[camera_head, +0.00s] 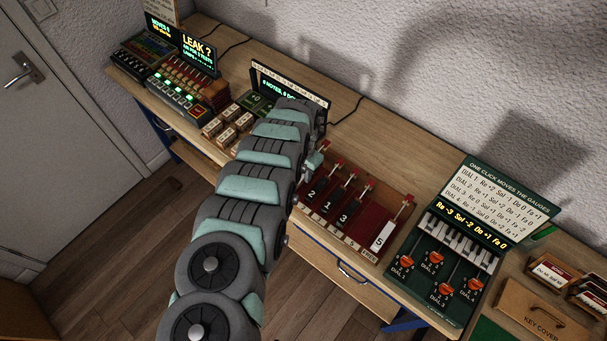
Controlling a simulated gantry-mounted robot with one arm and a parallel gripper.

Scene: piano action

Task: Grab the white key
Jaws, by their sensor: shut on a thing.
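A white key (383,237) marked 5 lies at the right end of a red rack (369,215). Dark keys marked 2 (311,194), 1 (328,204) and 3 (343,216) lie to its left, with a bare red stretch between 3 and 5. My gripper (315,158) is at the rack's left end, apart from the white key marked 5. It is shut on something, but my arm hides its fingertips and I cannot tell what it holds.
A green device (449,266) with orange dials and a small keyboard stands right of the rack. A wooden key cover (545,318) lies further right. Wooden blocks (228,126) and lit consoles (187,84) stand on the left. My arm crosses the bench's middle.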

